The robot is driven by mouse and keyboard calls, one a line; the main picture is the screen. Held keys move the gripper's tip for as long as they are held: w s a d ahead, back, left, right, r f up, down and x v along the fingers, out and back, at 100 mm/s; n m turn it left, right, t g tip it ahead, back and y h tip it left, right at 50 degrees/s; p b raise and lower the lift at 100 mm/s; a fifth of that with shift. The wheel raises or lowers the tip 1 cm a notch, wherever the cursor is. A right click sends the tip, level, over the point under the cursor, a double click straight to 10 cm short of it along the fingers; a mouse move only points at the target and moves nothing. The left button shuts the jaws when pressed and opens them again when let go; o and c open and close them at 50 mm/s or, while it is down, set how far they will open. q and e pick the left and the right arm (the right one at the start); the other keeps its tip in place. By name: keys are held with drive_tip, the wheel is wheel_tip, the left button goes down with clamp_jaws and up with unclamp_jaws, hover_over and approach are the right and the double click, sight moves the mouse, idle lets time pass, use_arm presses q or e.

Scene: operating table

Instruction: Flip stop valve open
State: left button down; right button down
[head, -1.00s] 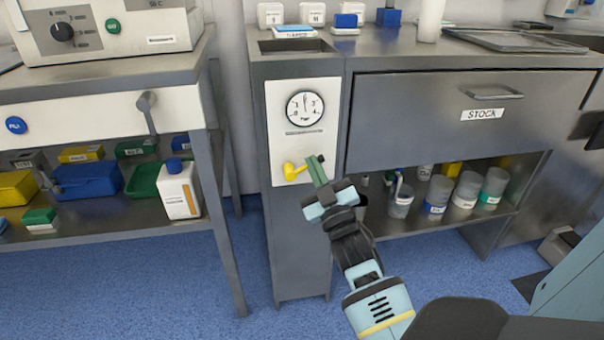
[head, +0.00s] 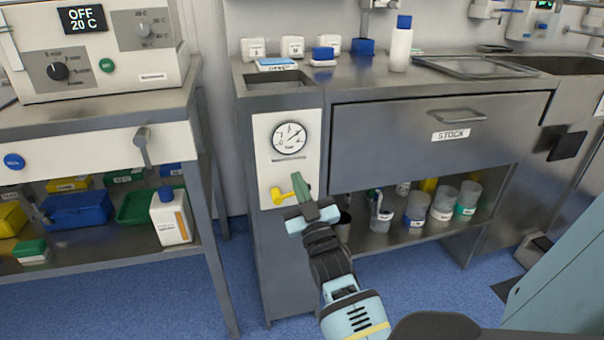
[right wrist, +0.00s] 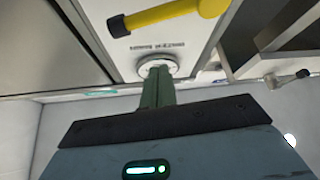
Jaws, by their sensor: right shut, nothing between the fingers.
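The stop valve has a yellow lever (head: 281,195) on a white panel (head: 268,158), below a round gauge (head: 289,137). The lever lies roughly level, its thick rounded end at the left in the head view. In the right wrist view the lever (right wrist: 165,13) crosses the top, ahead of the fingers. My right gripper (head: 300,186) is shut and empty, its green fingers just right of the lever in the head view. The fingers (right wrist: 158,88) also show in the right wrist view, apart from the lever in the picture. Whether they touch it is unclear. My left gripper is out of view.
A grey drawer marked STOCK (head: 430,135) is right of the panel, above a shelf with several jars (head: 441,203). A steel table (head: 110,113) with a control unit (head: 105,50) stands at the left. Blue floor (head: 120,290) is clear in front.

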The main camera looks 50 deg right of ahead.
drive_tip(key=v, duration=0.9)
drive_tip(key=shift+s+f+p, duration=0.25)
drive_tip(key=shift+f+p, duration=0.1)
drive_tip(key=shift+f, duration=0.1)
